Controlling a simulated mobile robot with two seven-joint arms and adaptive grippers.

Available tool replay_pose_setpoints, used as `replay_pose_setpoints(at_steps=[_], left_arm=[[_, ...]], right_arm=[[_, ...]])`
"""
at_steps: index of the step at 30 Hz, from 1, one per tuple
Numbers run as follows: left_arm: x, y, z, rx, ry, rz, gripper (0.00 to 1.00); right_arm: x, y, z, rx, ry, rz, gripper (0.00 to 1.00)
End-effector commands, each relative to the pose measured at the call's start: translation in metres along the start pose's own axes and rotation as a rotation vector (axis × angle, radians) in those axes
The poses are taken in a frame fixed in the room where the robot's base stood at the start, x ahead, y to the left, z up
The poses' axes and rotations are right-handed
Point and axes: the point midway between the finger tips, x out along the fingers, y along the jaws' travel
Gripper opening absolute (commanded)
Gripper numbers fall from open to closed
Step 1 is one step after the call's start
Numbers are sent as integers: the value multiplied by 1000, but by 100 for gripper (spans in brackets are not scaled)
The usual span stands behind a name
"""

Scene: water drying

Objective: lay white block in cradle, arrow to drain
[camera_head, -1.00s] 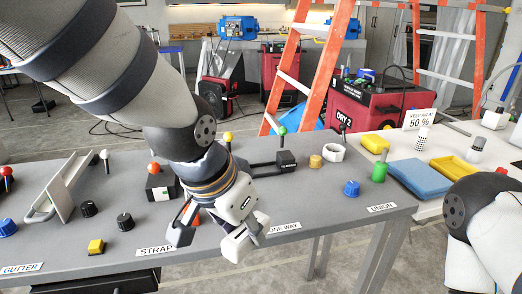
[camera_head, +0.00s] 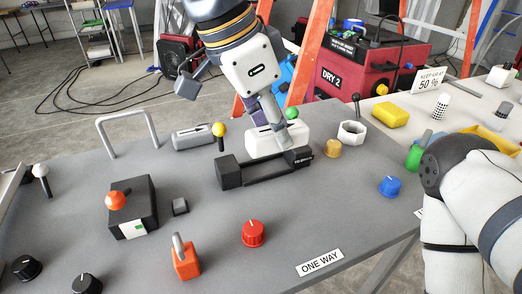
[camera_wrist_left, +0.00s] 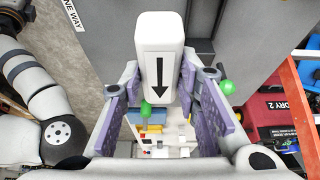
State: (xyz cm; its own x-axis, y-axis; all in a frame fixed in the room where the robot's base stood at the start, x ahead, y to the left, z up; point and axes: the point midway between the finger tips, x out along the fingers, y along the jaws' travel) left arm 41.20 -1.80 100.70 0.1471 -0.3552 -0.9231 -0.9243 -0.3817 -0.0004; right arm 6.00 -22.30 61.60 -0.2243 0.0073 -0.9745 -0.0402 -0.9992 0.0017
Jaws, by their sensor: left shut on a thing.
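The white block (camera_head: 263,143) is long with rounded edges; a dark mark shows on its top in the head view. In the left wrist view the block (camera_wrist_left: 160,35) shows a black arrow pointing down the picture. My left gripper (camera_head: 272,118) is shut on the block; its purple-padded fingers (camera_wrist_left: 158,100) lie on either side of it. The dark cradle (camera_head: 262,178) is a low open frame with raised ends; its right end has a small white label reading towards "drain". The block shows just behind the cradle; its height above the table is unclear. My right gripper is out of view.
A yellow-topped peg (camera_head: 219,130) stands near the cradle's left end; a grey slotted block (camera_head: 193,136) lies behind it. A tan knob (camera_head: 334,149) and white hexagonal ring (camera_head: 352,133) are right. A red knob (camera_head: 253,233) is in front. My right arm covers the right side.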

Motion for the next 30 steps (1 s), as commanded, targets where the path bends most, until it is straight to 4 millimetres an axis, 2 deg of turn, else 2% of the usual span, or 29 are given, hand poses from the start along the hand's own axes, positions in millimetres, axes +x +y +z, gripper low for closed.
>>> replay_pose_setpoints(at_steps=[1, 2, 6, 14, 18, 30], left_arm=[[16, -18, 3, -8, -4, 13, 0], [22, -26, 5, -9, -5, 12, 0], [50, -49, 13, -5, -4, 9, 0], [72, -70, 20, -4, -3, 4, 0], [95, -68, 30, 0, -3, 3, 0], [100, -68, 31, 1, -1, -1, 0]], right_arm=[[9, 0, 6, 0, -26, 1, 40], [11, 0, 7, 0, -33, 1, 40], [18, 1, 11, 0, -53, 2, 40], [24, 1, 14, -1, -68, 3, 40], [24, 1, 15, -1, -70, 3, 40], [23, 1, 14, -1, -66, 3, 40]])
